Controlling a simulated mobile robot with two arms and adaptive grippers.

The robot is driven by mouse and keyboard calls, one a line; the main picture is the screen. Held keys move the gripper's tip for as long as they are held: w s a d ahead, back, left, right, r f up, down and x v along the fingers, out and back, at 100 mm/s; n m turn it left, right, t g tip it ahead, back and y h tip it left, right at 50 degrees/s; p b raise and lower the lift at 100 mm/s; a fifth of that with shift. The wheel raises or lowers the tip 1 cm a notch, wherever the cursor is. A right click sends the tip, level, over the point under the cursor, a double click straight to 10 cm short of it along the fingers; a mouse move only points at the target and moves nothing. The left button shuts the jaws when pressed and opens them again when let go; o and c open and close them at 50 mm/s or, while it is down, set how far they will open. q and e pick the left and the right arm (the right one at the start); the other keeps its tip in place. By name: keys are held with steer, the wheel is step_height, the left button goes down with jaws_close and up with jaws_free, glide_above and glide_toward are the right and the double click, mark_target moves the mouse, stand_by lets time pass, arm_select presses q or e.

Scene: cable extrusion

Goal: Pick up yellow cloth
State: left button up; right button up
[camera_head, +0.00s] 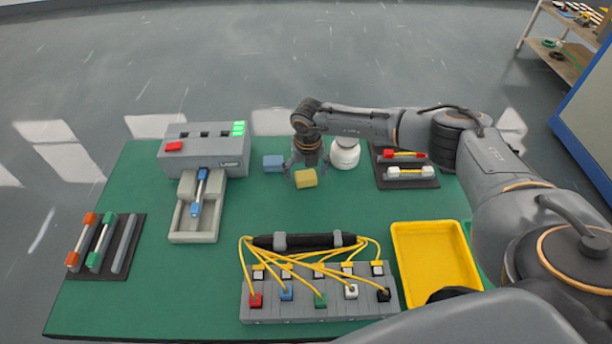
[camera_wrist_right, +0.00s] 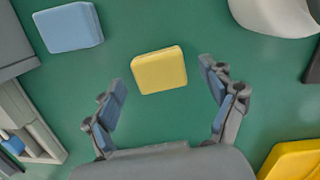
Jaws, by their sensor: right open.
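The yellow cloth (camera_head: 306,178) is a small folded block lying on the green table, in the middle toward the back. In the right wrist view the yellow cloth (camera_wrist_right: 159,70) lies just beyond and between the open fingers, untouched. My right gripper (camera_head: 306,170) points down over it and is open and empty; its spread fingers (camera_wrist_right: 163,82) show on both sides in the wrist view. My left gripper is in neither view.
A blue cloth (camera_head: 273,163) lies left of the yellow one. A white round container (camera_head: 345,153) stands close on the right. A grey laser machine (camera_head: 205,150) is at left. A yellow tray (camera_head: 437,265) and a cable block (camera_head: 315,307) are nearer the front.

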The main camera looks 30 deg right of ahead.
steer(key=shift+f, duration=0.3)
steer(key=c, duration=1)
steer(key=shift+c, duration=0.2)
steer(key=shift+r, duration=0.45)
step_height(320, 180, up, 2)
steer(key=shift+r+b, duration=0.25)
steer(key=shift+b, duration=0.45)
steer(key=s+a+r+b, duration=0.3)
steer(key=s+a+r, duration=0.6)
steer(key=s, duration=0.1)
steer(key=shift+s+a+r, duration=0.15)
steer(key=shift+s+r, duration=0.1)
steer(key=shift+r, duration=0.15)
